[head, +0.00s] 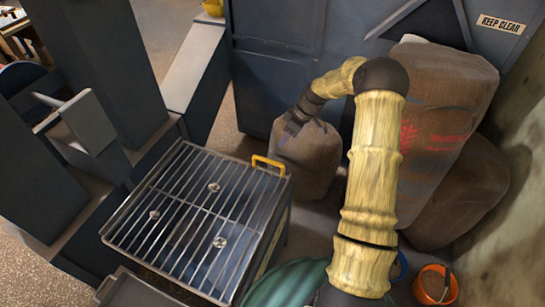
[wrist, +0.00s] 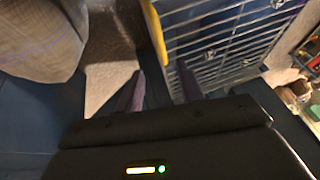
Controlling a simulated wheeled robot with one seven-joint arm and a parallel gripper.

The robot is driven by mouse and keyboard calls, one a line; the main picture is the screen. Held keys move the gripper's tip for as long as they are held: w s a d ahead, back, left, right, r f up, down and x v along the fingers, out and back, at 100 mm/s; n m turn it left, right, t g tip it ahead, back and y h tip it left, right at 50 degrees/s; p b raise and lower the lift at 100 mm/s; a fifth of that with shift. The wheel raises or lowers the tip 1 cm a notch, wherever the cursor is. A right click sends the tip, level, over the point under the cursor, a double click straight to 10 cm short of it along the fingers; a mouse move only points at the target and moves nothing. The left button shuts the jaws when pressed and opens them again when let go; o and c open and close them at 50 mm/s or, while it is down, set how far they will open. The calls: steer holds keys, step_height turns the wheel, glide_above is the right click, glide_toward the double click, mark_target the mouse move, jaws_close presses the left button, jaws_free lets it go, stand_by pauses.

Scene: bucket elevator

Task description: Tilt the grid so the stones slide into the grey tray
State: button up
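The grid (head: 180,232) is a rack of metal bars in a frame, lying roughly level, with a yellow handle (head: 268,162) at its far right edge. Three small stones lie apart on the bars: one near the middle (head: 213,187), one at left (head: 154,214), one nearer me (head: 219,242). Part of the grey tray (head: 140,292) shows at the bottom edge. My gripper (wrist: 161,82) is open and empty. In the wrist view the handle (wrist: 154,32) stands ahead of the fingers, apart from them, and the grid (wrist: 228,42) is to the right.
A brown sack (head: 308,160) stands right behind the handle, beside my gripper. Larger sacks (head: 440,125) stand at right by the wall. An orange bucket (head: 436,285) and a green hose (head: 285,285) are low at right. Dark blue machine panels (head: 105,60) rise at left.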

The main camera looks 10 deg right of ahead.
steer(key=x, duration=1.1)
steer(key=shift+a+f, duration=0.15)
steer(key=shift+f, duration=0.15)
jaws_close()
